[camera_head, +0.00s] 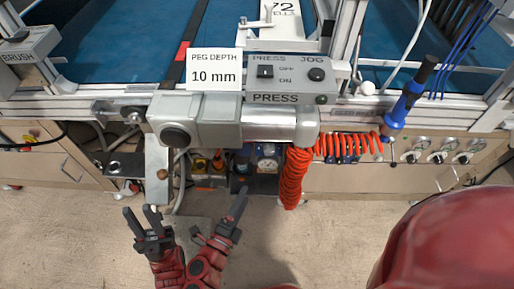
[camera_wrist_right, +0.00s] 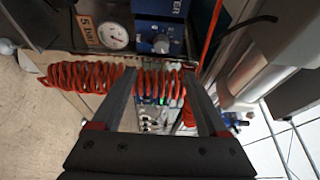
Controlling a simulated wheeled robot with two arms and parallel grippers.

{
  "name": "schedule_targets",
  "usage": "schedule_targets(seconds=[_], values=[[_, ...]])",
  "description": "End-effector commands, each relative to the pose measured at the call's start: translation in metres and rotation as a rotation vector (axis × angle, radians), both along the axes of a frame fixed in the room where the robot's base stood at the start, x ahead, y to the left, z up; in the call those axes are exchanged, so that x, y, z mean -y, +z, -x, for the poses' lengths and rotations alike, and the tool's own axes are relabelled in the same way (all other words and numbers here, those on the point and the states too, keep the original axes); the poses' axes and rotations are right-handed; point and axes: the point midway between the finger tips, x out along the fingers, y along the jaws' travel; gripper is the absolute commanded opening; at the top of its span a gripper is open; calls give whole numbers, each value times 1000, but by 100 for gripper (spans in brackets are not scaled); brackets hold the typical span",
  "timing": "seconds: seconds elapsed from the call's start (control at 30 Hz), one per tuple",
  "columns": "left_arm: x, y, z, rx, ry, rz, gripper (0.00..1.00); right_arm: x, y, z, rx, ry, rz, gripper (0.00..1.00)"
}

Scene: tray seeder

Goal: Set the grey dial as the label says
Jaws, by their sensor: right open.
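The label (camera_head: 213,70) reads "PEG DEPTH 10 mm" and stands above a grey press housing (camera_head: 222,117). A dark round knob (camera_head: 174,137) sits at the housing's left end. In the right wrist view, a greyish round knob (camera_wrist_right: 160,44) sits on a blue box beside a gauge (camera_wrist_right: 113,36). I cannot tell which knob is the grey dial, and no scale is readable. My left gripper (camera_head: 141,213) is open and empty below the housing. My right gripper (camera_head: 217,218) is open and empty to its right; its fingers (camera_wrist_right: 160,72) point towards the coiled hose, apart from both knobs.
An orange coiled hose (camera_head: 293,178) hangs below the housing's right end. A control box (camera_head: 291,77) marked PRESS and JOG stands above it. Fittings and a gauge (camera_head: 267,165) sit under the housing. Several small dials (camera_head: 438,157) line the right panel.

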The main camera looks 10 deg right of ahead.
Motion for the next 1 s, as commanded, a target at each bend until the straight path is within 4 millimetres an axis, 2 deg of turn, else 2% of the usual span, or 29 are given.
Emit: schedule_targets(seconds=[0.17,0.7,1.0], values=[[0,-3,0,0,0,0,30,14,0,-16,2,-5,-1,77],[0,-20,0,0,0,0,30,91,0,-112,4,-5,2,77],[0,-23,0,0,0,0,30,108,0,-134,-1,-1,3,77]])
